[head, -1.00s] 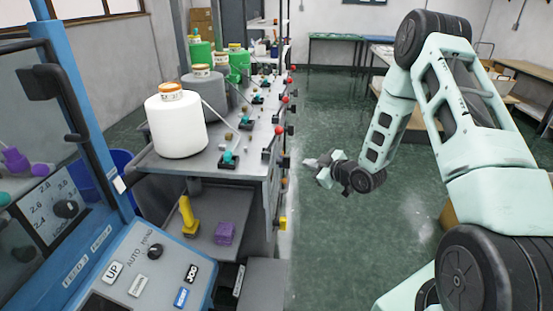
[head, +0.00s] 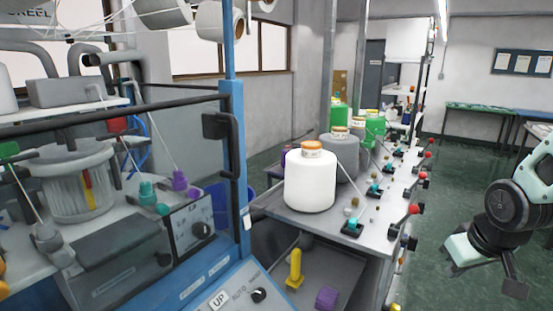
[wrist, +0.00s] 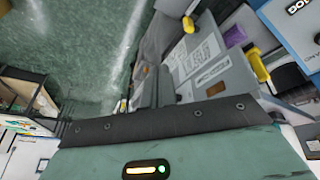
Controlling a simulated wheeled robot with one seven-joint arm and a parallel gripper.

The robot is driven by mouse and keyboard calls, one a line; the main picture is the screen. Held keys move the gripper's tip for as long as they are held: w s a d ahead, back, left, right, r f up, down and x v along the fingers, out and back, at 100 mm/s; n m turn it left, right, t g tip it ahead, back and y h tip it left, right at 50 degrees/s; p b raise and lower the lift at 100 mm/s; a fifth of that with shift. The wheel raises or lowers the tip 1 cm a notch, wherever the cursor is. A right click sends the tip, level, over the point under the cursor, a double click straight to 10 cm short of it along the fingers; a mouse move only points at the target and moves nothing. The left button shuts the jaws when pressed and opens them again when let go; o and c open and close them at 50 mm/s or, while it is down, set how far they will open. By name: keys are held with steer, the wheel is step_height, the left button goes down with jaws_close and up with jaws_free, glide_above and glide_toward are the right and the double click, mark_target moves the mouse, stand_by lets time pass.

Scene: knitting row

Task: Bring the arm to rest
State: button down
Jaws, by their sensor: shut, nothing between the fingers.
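My arm, mint green with black joints (head: 515,205), shows bent at the right edge of the head view. It is over the green floor, right of the bench row, and is partly cut off. I cannot clearly make out the fingers there. In the wrist view my gripper (wrist: 156,70) shows as two dark grey fingers side by side, shut and empty, above a dark band and my mint housing. Nothing appears to touch it.
A grey bench (head: 270,209) carries a white cone (head: 310,185), a grey cone (head: 347,163) and red-knobbed levers (head: 414,209). A blue-framed machine (head: 233,150) stands left. Yellow (head: 294,268) and purple (head: 327,298) pieces lie on a lower shelf. The aisle floor (head: 455,190) is clear.

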steer(key=s+a+r+m+g, duration=0.1)
steer(key=s+a+r+g, duration=0.15)
steer(key=s, duration=0.45)
steer(key=s+a+f+n+g+b, duration=0.1)
steer(key=s+a+f+n+b, duration=0.1)
steer(key=s+a, duration=0.4)
steer(key=s+a+f+n+g+y+b, duration=0.1)
steer(key=s+a+f+n+b, duration=0.2)
steer(key=a, duration=0.9)
steer(key=s+n+b, duration=0.1)
steer(key=s+n, duration=0.1)
steer(key=s, duration=0.1)
steer(key=shift+s+a+f+b, duration=0.25)
steer(key=shift+s+b, duration=0.1)
steer(key=shift+b, duration=0.05)
